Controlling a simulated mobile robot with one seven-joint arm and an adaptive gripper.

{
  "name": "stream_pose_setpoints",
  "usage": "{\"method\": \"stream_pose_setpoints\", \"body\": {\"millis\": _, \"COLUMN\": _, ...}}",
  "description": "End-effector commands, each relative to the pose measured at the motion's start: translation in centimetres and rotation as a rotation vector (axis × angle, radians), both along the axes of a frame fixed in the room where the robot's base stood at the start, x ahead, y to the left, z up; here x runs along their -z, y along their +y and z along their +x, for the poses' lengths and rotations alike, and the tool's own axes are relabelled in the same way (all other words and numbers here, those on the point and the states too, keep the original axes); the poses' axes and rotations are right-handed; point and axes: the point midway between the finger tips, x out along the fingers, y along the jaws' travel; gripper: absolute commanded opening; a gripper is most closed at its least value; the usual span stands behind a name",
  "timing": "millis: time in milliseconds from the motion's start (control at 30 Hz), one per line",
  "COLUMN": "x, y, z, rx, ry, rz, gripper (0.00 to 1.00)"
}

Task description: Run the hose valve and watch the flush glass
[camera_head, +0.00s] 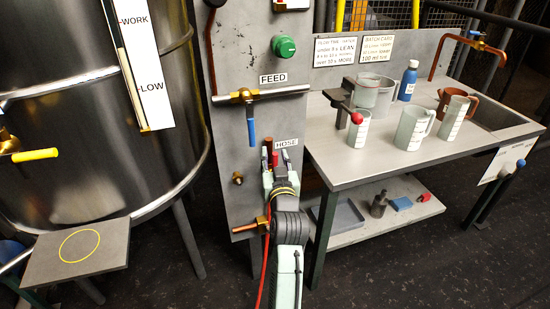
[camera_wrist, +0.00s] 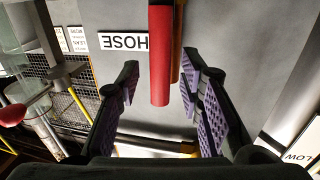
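The HOSE label (camera_head: 286,143) is on the grey panel (camera_head: 232,120), and it shows upside down in the wrist view (camera_wrist: 124,41). Beside it is the hose valve's red lever (camera_wrist: 159,55), in front of a copper-coloured pipe (camera_wrist: 177,42). My gripper (camera_wrist: 158,80) is open, with one finger on each side of the red lever's end. I see gaps on both sides, so the fingers are not closed on it. In the head view my gripper (camera_head: 276,162) largely covers the valve. I cannot pick out a flush glass for certain.
A FEED valve with a blue handle (camera_head: 251,132) is above left of my gripper. A green knob (camera_head: 284,46) is higher up. The bench (camera_head: 400,158) at right holds several jugs and a blue bottle (camera_head: 408,82). A steel tank (camera_head: 90,150) stands left.

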Motion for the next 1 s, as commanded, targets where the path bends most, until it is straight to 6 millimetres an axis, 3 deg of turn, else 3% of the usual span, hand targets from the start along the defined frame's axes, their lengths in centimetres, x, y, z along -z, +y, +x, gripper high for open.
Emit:
{"method": "stream_pose_setpoints", "body": {"millis": 500, "x": 0.0, "y": -0.01, "z": -0.04, "rx": 0.0, "ry": 0.0, "rz": 0.0, "gripper": 0.0}}
{"method": "stream_pose_setpoints", "body": {"millis": 1000, "x": 0.0, "y": -0.02, "z": -0.04, "rx": 0.0, "ry": 0.0, "rz": 0.0, "gripper": 0.0}}
